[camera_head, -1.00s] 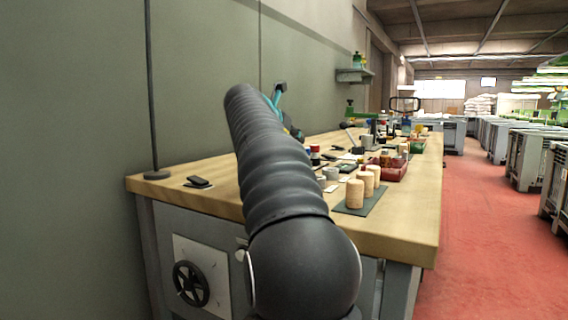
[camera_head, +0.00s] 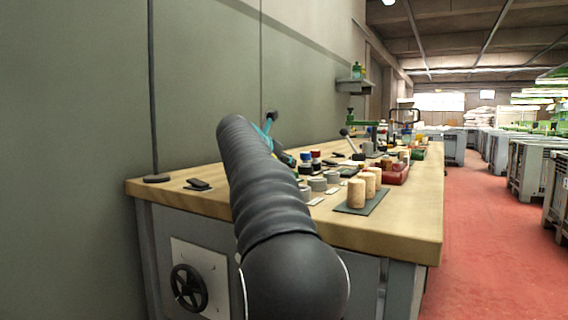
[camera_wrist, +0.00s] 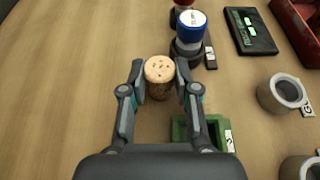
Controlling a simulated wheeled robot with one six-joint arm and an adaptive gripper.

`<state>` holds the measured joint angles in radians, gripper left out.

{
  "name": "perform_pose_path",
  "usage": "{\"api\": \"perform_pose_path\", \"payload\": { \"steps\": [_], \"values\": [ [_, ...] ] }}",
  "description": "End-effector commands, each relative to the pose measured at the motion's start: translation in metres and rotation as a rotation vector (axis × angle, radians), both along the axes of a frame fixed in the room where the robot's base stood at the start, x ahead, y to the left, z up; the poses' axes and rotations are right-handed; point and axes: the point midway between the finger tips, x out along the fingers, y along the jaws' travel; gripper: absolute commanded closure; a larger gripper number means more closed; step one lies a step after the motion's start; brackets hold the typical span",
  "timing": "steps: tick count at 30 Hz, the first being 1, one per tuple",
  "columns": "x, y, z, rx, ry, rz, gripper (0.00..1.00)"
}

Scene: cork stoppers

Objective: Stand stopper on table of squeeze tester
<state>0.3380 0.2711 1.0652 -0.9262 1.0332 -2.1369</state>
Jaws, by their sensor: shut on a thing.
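A cork stopper (camera_wrist: 159,68) stands upright between the fingers of my gripper (camera_wrist: 160,82) in the wrist view, its speckled top facing the camera. My gripper is shut on its sides. The wood tabletop shows around it; I cannot tell whether the stopper touches the surface below. A green block (camera_wrist: 203,131) with a dark recess and a white label lies just below and right of the stopper, partly hidden by my gripper. I cannot tell for sure which thing is the squeeze tester.
A blue-and-white capped piece (camera_wrist: 191,27) stands close behind the stopper. A dark device (camera_wrist: 250,30), a red tray (camera_wrist: 302,28) and grey cups (camera_wrist: 281,93) are to the right. Several corks (camera_head: 357,193) stand on a dark mat (camera_head: 377,203).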

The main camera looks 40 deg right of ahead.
Motion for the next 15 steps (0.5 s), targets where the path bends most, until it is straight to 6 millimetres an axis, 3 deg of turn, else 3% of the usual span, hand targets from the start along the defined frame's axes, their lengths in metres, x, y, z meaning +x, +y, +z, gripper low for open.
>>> {"api": "perform_pose_path", "payload": {
  "steps": [2,3,5,15],
  "values": [
    [-0.0002,0.0001,-0.0019,0.0,0.0,0.0,0.82],
    [-0.0001,0.0,-0.0015,0.0,0.0,0.0,0.6],
    [-0.0001,-0.0001,-0.0015,0.0,0.0,0.0,0.45],
    [0.0,-0.0001,-0.0008,0.0,0.0,0.0,0.45]
  ]
}}
